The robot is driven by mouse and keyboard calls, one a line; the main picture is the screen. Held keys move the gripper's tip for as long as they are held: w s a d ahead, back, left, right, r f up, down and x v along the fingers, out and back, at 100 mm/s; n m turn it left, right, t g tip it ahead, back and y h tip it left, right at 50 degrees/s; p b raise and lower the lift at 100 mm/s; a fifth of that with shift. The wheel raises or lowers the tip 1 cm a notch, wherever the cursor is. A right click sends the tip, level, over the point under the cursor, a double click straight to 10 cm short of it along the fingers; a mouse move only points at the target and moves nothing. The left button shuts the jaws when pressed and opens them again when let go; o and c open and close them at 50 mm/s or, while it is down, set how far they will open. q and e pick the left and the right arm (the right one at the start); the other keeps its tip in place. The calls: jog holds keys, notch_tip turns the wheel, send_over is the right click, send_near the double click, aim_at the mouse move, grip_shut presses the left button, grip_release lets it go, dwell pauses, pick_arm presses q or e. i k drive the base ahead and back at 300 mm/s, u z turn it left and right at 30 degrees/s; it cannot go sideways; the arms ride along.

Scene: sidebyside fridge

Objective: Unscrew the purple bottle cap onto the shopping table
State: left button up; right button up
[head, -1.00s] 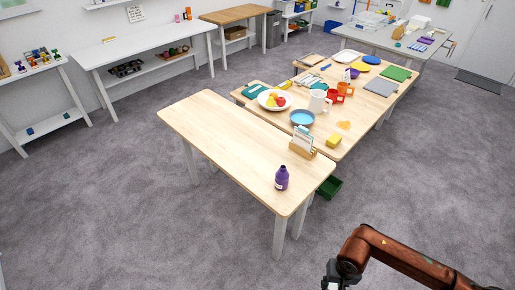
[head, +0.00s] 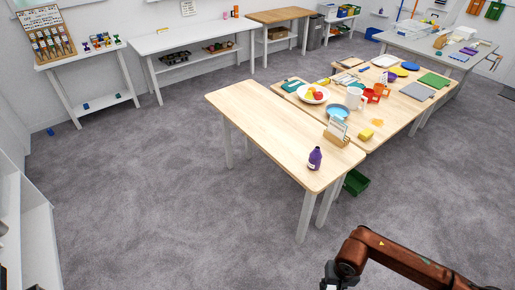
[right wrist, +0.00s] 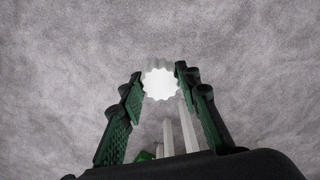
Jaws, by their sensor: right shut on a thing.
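The purple bottle (head: 315,159) stands upright near the front right corner of the light wood table (head: 262,128). Its neck is narrow and dark; I cannot make out a cap on it. My right arm comes in at the lower right, and its gripper (head: 334,282) is cut by the bottom edge, over the floor and apart from the table. In the right wrist view my right gripper (right wrist: 160,88) is shut on a white round cap with a ridged edge (right wrist: 160,84), held between its green-padded fingertips. My left gripper is not in view.
A card holder (head: 337,134) stands behind the bottle on the table. An adjoining table carries a fruit plate (head: 313,94), mugs and boards. A green bin (head: 355,182) sits on the floor beneath. White shelving (head: 40,225) stands at lower left. The table's left part is bare.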

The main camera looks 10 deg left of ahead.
aim_at(314, 160)
jog(key=u, duration=0.8)
jog(key=i, duration=0.85)
jog(key=u, duration=0.55)
jog(key=i, duration=1)
jog(key=z, duration=0.95)
jog(key=i, duration=0.75)
jog(key=z, duration=0.75)
